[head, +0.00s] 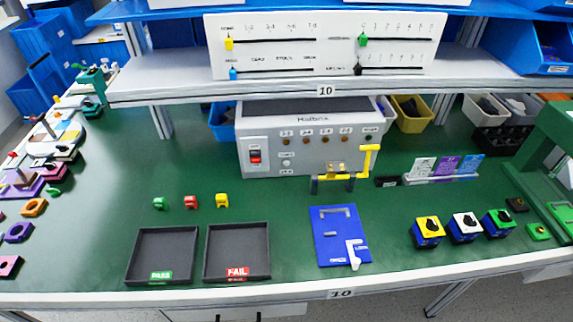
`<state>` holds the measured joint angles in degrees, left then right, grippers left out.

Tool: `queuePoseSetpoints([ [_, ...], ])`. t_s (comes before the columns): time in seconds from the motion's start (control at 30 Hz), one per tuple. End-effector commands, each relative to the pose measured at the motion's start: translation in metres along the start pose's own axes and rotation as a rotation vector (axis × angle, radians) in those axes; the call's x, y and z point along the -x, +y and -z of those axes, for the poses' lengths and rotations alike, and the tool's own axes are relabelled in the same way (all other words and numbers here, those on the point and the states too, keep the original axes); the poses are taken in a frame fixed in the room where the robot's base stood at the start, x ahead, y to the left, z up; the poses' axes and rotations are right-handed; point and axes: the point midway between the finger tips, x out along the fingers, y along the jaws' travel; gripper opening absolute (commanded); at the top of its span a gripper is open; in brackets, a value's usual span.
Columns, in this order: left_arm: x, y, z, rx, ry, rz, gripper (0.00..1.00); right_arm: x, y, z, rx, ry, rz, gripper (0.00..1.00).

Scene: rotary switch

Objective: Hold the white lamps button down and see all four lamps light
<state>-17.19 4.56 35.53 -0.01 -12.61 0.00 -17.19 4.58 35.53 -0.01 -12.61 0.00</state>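The grey tester box (310,125), marked "Halbrix", stands at the back middle of the green table. A row of several small brownish-amber lamps (308,140) runs across its front; they look dark, with no clear glow. A darker round spot (368,138) sits at the right end of that row. Below the left end of the row is a small pale button (287,169) with a tiny label that I cannot read; it looks like the white lamps button. Nothing touches it. Neither of my grippers shows in the head view.
A red rocker switch (255,156) is left of the button. A yellow-handled clamp (345,176) stands before the box's right side. Two dark trays (162,230) and a blue plate (335,245) lie in front. A shelf (200,92) overhangs behind.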

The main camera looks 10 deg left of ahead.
Motion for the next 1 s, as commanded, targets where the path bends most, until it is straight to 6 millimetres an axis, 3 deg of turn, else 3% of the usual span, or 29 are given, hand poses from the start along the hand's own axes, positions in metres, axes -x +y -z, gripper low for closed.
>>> queuePoseSetpoints([
  [0.03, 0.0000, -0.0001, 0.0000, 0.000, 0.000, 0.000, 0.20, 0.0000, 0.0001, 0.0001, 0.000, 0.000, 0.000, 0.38],
  [0.2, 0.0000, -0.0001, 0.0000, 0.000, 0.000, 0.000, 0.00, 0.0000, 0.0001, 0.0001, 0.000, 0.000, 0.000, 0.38],
  [1.0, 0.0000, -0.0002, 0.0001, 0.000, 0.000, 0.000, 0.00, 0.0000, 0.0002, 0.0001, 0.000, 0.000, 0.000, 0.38],
])
